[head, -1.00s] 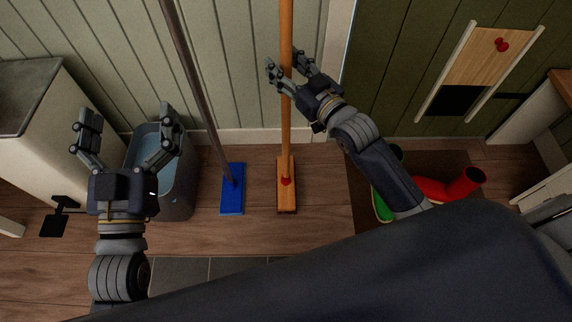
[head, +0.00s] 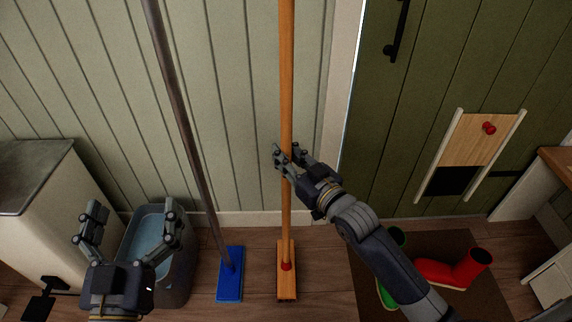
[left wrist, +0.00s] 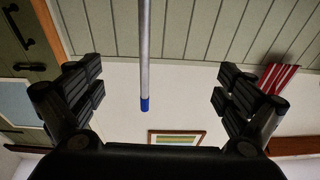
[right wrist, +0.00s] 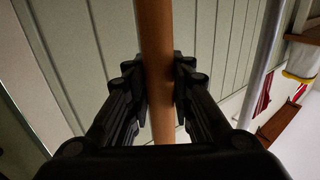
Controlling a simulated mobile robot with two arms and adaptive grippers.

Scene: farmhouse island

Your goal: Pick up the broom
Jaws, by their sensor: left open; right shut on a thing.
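The broom has a wooden handle (head: 286,90) and a wooden head with a red fitting (head: 287,285) on the floor. It stands upright against the panelled wall. My right gripper (head: 286,158) is shut on the broom handle, well above the head. In the right wrist view the handle (right wrist: 155,50) runs between both fingers, which touch it on each side.
A mop with a grey pole (head: 190,120) and blue head (head: 230,274) leans close left of the broom. A water-filled bucket (head: 178,282) stands further left.

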